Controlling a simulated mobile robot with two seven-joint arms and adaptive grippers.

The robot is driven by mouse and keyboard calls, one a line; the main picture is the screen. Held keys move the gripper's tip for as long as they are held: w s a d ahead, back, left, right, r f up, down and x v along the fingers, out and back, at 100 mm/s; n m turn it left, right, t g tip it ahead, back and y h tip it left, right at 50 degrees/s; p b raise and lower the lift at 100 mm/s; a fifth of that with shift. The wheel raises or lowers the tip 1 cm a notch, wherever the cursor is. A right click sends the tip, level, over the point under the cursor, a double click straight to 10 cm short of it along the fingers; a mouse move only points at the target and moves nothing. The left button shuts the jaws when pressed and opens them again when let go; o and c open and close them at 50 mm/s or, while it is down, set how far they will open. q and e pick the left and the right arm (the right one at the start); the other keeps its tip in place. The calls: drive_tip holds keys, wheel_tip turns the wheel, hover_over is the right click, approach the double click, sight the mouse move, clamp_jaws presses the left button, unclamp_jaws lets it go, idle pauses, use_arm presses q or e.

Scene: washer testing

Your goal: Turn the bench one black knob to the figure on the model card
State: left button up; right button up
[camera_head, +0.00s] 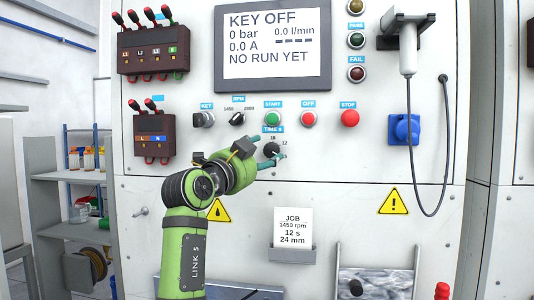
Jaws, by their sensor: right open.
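The black TIME S knob (270,150) is on the white bench panel, with the figures 10 and 12 beside it. Its pointer is too small to read. My right gripper (269,148) is open, its teal fingertips on either side of this knob; I cannot tell whether they touch it. The black RPM knob (237,119), marked 1450 and 2880, sits above and to the left, clear of the gripper. The job card (293,227) below reads 1450 rpm, 12 s, 24 mm. My left gripper is not in view.
The screen (272,45) reads KEY OFF, 0 bar, NO RUN YET. The key switch (203,119), green START button (272,118), OFF button (308,118) and red STOP button (349,118) line the panel close above the gripper. A cable (411,150) hangs at right.

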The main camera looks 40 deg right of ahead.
drive_tip(key=v, duration=0.8)
drive_tip(key=shift+s+a, duration=0.25)
drive_tip(key=shift+a, duration=0.1)
drive_tip(key=shift+r, duration=0.15)
